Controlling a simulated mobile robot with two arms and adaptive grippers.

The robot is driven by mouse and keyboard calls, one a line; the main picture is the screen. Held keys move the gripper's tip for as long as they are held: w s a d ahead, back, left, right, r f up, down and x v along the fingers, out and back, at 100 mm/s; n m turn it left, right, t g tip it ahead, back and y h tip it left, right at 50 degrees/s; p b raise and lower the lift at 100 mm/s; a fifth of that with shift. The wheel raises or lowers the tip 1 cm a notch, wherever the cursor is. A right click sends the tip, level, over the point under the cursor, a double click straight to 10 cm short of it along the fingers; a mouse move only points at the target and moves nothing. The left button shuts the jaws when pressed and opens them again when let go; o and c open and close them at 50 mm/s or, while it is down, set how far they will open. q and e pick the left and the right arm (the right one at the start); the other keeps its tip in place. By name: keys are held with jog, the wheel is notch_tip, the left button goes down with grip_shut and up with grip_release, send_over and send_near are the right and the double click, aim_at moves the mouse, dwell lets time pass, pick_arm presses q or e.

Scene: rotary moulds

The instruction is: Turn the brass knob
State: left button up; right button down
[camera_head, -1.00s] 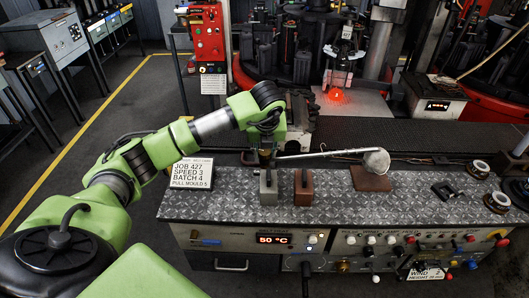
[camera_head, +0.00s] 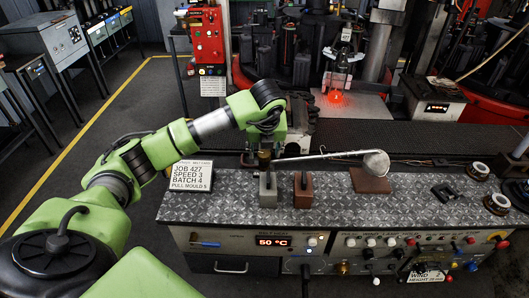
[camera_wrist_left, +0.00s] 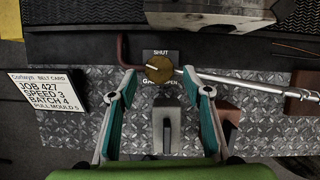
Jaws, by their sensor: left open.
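The round brass knob (camera_wrist_left: 159,69) shows in the left wrist view, with a plate marked SHUT above it and lettering partly hidden below it. My left gripper (camera_wrist_left: 159,74) is open, with one finger to each side of the knob and a gap at both sides. In the head view my left gripper (camera_head: 265,145) hangs over the back of the patterned metal bench top (camera_head: 340,205). The knob is mostly hidden there by the gripper. My right gripper is not in view.
A grey block (camera_head: 267,187) and a brown block (camera_head: 303,190) stand in front of the gripper. A card (camera_head: 192,175) stands at left. A red lamp (camera_head: 336,97) glows behind.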

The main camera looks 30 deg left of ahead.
pick_arm(q)
jog(key=v, duration=1)
jog(key=shift+r, duration=0.35)
jog(key=shift+s+d, duration=0.1)
jog(key=shift+d, duration=0.05)
